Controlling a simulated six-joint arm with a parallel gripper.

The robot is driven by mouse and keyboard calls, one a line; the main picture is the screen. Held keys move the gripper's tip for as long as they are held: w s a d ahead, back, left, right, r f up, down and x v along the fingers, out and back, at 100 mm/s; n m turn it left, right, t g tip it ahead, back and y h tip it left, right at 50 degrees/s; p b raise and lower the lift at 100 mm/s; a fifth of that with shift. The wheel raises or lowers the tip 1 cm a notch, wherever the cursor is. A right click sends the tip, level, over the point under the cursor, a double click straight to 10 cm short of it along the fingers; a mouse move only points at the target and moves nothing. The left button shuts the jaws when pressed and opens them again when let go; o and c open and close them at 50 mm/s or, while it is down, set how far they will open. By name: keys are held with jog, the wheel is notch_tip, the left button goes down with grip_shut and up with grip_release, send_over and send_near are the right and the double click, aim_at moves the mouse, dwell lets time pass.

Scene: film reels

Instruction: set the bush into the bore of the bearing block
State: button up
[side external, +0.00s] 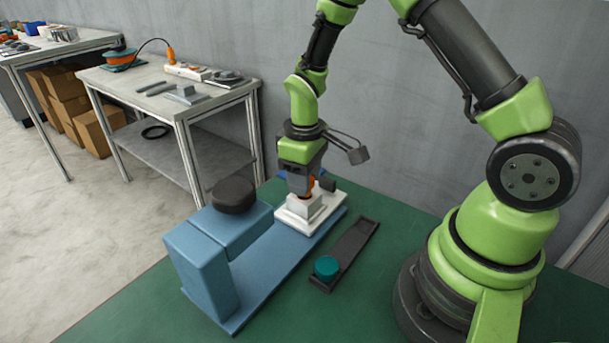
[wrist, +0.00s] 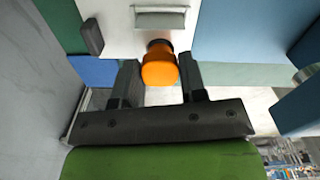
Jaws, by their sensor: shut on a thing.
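My gripper (side external: 303,187) points down over the white plate (side external: 286,214) at the far end of the blue base. In the wrist view its two dark fingers (wrist: 160,70) are shut on an orange knob-like piece with a dark neck. I cannot tell whether this piece is fixed to the plate. A light grey block (side external: 305,207), apparently the bearing block, stands on the plate beside the fingers; its bore is not visible. A teal round piece (side external: 327,267), possibly the bush, sits at the near end of a dark tray (side external: 352,248), apart from my gripper.
A blue frame (side external: 203,262) with a black round top (side external: 233,194) rises at the left end of the base. A small dark block (wrist: 90,37) is on the white plate. The green table (side external: 400,225) is clear right of the tray. A workbench (side external: 150,78) stands behind.

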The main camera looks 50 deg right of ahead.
jog(key=shift+f, duration=0.6)
jog(key=o, duration=0.6)
jog(key=shift+r, duration=5.55)
